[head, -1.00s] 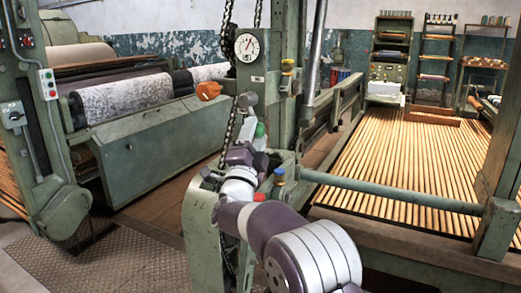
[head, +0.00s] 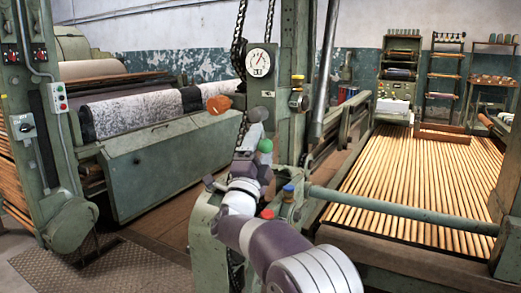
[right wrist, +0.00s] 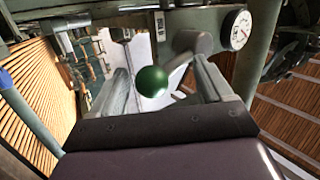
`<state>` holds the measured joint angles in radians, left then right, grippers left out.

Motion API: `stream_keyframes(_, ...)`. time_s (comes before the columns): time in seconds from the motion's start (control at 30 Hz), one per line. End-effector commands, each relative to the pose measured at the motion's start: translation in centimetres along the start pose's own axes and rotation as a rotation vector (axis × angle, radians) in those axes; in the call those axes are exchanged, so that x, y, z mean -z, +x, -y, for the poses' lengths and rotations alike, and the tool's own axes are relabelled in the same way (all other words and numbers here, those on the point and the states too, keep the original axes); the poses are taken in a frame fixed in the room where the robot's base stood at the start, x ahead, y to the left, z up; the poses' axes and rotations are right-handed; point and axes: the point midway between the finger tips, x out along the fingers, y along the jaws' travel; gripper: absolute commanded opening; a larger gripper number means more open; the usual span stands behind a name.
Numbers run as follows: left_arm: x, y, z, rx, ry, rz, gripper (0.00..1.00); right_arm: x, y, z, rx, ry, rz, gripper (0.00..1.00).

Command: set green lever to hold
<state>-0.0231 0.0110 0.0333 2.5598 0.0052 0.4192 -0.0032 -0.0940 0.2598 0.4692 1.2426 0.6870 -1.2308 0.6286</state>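The green lever shows as a round green knob (head: 265,145) in the head view, beside the machine post below the dial. In the right wrist view the same knob (right wrist: 151,81) sits on a short grey rod from a grey cylindrical hub (right wrist: 193,42). My right gripper (right wrist: 161,68) is open, one finger on each side of the knob, with visible gaps between. In the head view my right gripper (head: 253,150) is at the knob and partly blends with the grey parts there. My left gripper is out of view.
A white dial (head: 260,62) is above the lever, with a hanging chain (head: 239,40) beside it. Red (head: 267,214) and blue (head: 288,188) knobs are close below. A green rail (head: 400,210) runs right.

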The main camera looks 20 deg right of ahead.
Motion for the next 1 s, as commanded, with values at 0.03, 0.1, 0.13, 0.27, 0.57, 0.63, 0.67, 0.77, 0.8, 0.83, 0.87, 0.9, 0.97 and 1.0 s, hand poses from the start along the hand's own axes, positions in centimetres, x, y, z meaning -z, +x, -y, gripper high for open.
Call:
stream_keyframes(0.03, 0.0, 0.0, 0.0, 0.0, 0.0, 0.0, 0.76, 0.0, -0.1, -0.1, -0.001, 0.0, 0.0, 0.79)
stream_keyframes(0.1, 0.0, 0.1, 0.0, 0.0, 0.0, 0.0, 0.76, -0.1, -0.1, -0.2, -0.002, -0.001, 0.0, 0.79)
stream_keyframes(0.13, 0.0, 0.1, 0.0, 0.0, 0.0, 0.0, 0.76, -0.1, -0.2, -0.2, -0.003, -0.001, 0.001, 0.79)
stream_keyframes(0.27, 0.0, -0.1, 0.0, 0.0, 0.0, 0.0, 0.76, -0.2, -1.5, -0.2, -0.005, -0.001, 0.003, 0.79)
stream_keyframes(0.57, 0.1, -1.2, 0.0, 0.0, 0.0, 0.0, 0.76, -0.2, -9.3, 0.0, -0.003, 0.001, 0.005, 0.79)
stream_keyframes(0.63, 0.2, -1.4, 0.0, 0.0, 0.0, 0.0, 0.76, -0.2, -10.7, 0.0, -0.002, 0.0, 0.005, 0.79)
stream_keyframes(0.67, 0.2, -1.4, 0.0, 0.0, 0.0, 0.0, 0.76, -0.2, -11.2, 0.0, -0.002, 0.0, 0.003, 0.79)
stream_keyframes(0.77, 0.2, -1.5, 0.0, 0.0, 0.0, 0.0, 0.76, -0.2, -12.3, 0.0, -0.001, 0.001, 0.002, 0.79)
stream_keyframes(0.8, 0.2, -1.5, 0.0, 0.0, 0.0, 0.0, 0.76, -0.2, -12.5, -0.1, -0.001, 0.001, 0.002, 0.79)
stream_keyframes(0.83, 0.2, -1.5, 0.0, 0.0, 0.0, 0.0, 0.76, -0.2, -12.6, -0.1, -0.001, 0.001, 0.002, 0.79)
stream_keyframes(0.87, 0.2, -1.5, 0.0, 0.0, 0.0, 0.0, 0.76, -0.1, -12.7, -0.1, -0.001, 0.001, 0.001, 0.79)
stream_keyframes(0.9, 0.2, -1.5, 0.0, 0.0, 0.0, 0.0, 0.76, -0.1, -12.7, -0.1, 0.0, 0.001, 0.001, 0.79)
stream_keyframes(0.97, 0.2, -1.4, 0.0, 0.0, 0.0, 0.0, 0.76, -0.1, -12.7, -0.1, 0.0, 0.001, 0.001, 0.79)
stream_keyframes(1.0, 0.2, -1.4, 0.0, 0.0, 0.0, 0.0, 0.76, -0.1, -12.7, -0.1, -0.001, 0.001, 0.001, 0.79)
